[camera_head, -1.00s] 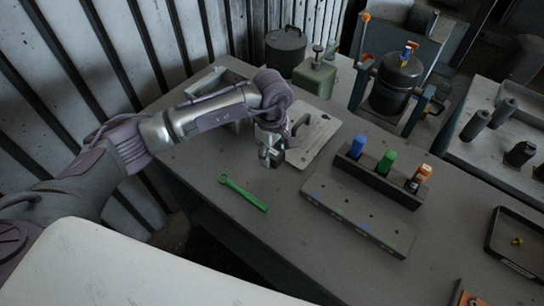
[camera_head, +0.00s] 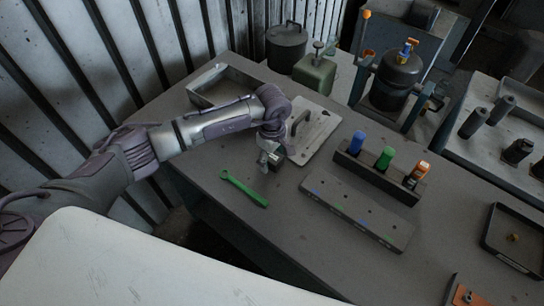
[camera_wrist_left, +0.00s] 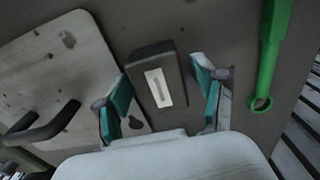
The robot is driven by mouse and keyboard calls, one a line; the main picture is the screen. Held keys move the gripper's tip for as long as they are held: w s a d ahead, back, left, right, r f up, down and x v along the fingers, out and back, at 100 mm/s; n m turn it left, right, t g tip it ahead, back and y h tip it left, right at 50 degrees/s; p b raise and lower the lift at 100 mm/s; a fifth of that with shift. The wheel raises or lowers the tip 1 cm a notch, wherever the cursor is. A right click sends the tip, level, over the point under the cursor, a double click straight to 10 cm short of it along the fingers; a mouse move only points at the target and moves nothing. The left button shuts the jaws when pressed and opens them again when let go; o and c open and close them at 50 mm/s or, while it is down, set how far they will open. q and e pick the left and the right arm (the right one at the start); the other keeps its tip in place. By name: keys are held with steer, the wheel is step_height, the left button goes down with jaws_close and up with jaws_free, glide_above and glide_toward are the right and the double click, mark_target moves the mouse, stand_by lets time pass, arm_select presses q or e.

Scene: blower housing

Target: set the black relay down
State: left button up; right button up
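The black relay (camera_wrist_left: 143,62), a dark block with a white label, lies on the grey table in the left wrist view. My left gripper (camera_wrist_left: 162,84) is open, with one teal-padded finger on each side of the relay and visible gaps between. In the head view my left gripper (camera_head: 268,161) is low over the table, beside the pale plate, and largely hides the relay. My right gripper is not in view.
The pale plate with a dark handle (camera_head: 323,119) is close by the gripper. A green wrench (camera_head: 243,188) lies nearer the front edge. A block with bottles (camera_head: 352,168), a holed grey bar (camera_head: 358,213) and an empty metal tray (camera_head: 211,101) share the table.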

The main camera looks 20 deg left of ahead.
mark_target(272, 156)
arm_select(q)
steer(key=shift+r+p, duration=0.3)
steer(key=shift+p, duration=0.05)
step_height(272, 156, up, 12)
steer(key=b, duration=0.4)
steer(key=shift+f, duration=0.15)
